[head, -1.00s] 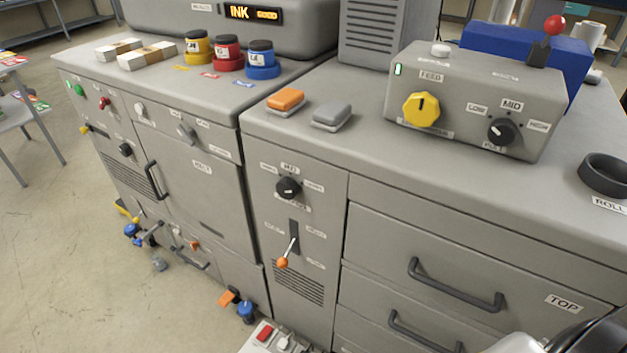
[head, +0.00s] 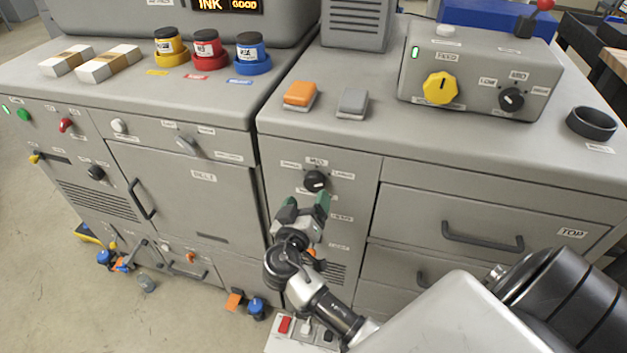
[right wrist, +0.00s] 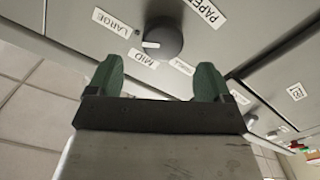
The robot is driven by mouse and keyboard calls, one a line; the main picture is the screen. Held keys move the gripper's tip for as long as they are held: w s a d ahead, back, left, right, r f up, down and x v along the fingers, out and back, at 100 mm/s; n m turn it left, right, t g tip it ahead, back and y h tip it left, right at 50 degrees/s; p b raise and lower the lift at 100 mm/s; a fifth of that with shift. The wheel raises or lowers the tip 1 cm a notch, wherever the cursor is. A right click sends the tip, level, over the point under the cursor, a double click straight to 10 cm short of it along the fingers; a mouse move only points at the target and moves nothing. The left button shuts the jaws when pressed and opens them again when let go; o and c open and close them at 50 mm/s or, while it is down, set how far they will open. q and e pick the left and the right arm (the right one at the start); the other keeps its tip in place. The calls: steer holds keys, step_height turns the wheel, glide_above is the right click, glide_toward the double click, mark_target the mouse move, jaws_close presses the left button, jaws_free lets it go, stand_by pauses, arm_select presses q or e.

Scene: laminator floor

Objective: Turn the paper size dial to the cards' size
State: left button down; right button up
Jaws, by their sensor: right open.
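The paper size dial is a round black knob (head: 315,181) on the grey cabinet front, below the orange and grey buttons. It shows in the right wrist view (right wrist: 162,40) with LARGE and MID labels and a third, unreadable label around it. Its white mark points toward the LARGE and MID side; I cannot tell exactly which. My right gripper (head: 305,204) is open, just below and in front of the dial. Its green fingertips show in the right wrist view (right wrist: 158,74), apart, with the knob beyond them and not between them. My left gripper is out of view.
Below the dial, my gripper and arm partly hide the lever and vents. Drawer handles (head: 482,238) jut out at the right. A control box (head: 480,75) and a black ring (head: 592,123) stand on top. Two banded white stacks (head: 108,63) lie at the left.

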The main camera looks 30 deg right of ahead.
mark_target(312, 184)
steer(key=p+x, duration=0.1)
steer(key=x, duration=0.3)
steer(key=shift+w, duration=0.35)
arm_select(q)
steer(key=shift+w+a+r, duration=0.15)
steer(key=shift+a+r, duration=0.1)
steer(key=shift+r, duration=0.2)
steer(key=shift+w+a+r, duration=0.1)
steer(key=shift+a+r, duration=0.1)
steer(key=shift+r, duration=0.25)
arm_select(e)
steer(key=shift+w+d, duration=0.4)
steer(key=shift+d, duration=0.2)
steer(key=shift+c, duration=0.5)
steer(key=c, duration=0.8)
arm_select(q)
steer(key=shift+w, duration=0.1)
